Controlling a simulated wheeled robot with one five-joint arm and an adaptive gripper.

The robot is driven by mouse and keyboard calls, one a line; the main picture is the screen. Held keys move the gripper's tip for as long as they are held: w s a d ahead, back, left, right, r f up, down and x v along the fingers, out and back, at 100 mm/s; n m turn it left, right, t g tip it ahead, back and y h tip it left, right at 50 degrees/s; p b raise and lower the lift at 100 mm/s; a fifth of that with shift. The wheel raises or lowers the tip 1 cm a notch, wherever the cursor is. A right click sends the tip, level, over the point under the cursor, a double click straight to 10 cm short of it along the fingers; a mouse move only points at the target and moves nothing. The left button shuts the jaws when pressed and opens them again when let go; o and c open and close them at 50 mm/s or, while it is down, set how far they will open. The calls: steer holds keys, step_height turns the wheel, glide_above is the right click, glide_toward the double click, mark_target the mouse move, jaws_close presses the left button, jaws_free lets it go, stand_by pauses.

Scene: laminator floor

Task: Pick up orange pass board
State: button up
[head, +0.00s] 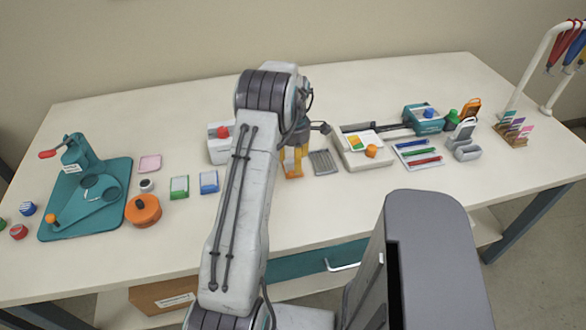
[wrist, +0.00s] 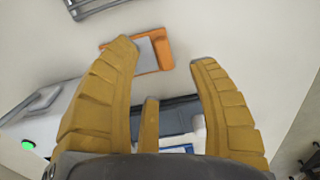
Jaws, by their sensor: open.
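The orange pass board (wrist: 165,52) lies flat on the white table in the wrist view, with a grey panel on its face. It shows just beyond and between my fingertips, and the left fingertip covers part of its left side. My gripper (wrist: 162,56) is open, its yellow fingers spread with nothing between them. In the head view my gripper (head: 293,161) hangs low over the middle of the table, beside a grey ribbed rack. There I cannot tell the board from the yellow fingers.
The grey rack (head: 323,162) is just right of my gripper; a white machine with a red knob (head: 221,138) is left. Green and blue blocks (head: 209,182) lie nearer. A tray (head: 362,147) stands further right. The table's front middle is clear.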

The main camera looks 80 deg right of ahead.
mark_target(292, 165)
steer(key=shift+f+p, duration=0.55)
steer(key=shift+f, duration=1.8)
jaws_close()
